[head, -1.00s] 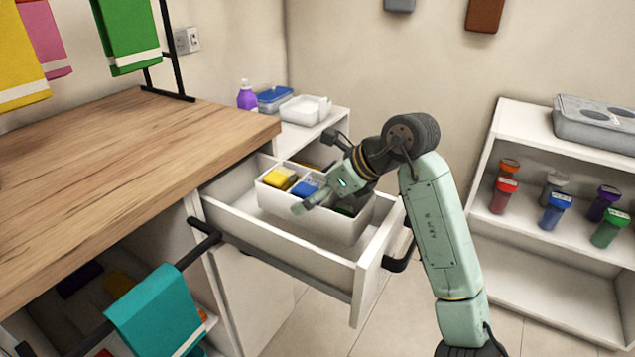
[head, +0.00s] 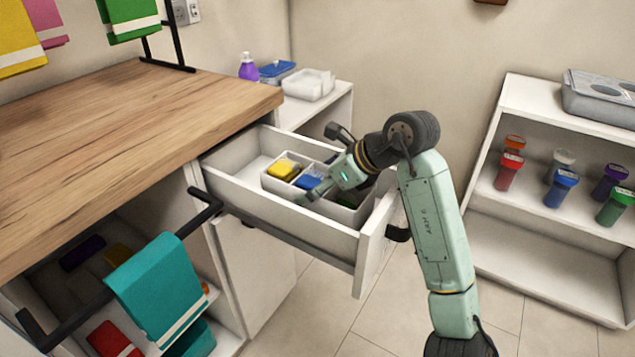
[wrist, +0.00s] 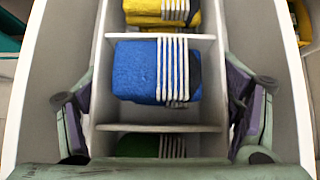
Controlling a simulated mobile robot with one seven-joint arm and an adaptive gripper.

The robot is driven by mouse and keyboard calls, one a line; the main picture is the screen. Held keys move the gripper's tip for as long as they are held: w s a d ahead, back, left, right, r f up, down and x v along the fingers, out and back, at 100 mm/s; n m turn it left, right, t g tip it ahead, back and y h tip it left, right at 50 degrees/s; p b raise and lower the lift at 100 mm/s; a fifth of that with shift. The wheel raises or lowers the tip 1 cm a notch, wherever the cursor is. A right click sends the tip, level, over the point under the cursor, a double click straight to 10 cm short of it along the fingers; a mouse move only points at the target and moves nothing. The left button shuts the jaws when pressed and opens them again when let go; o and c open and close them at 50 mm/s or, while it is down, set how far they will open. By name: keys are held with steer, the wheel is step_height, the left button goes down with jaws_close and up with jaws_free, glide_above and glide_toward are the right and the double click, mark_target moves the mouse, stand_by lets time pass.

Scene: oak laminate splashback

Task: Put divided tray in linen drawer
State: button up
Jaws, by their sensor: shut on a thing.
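The divided tray (head: 285,187) is white, with yellow, blue and green folded cloths in its compartments. In the head view it sits low inside the open linen drawer (head: 290,218), towards its right part; whether it touches the drawer floor I cannot tell. My gripper (head: 327,190) reaches down over the tray, hiding part of it. In the wrist view the gripper's fingers (wrist: 160,118) are shut on the tray's two long outer walls. The tray (wrist: 101,62) shows between them, with drawer walls (wrist: 38,70) on both sides.
A wooden counter (head: 120,130) stands left of the drawer. A rail with a teal towel (head: 158,290) is in front. Bottles and boxes stand on the white unit (head: 330,100) behind. A shelf (head: 540,230) with several coloured jars is at right.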

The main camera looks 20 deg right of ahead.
steer(key=shift+f+b, duration=0.5)
steer(key=shift+b, duration=0.15)
steer(key=o, duration=1.2)
steer(key=v, duration=1.2)
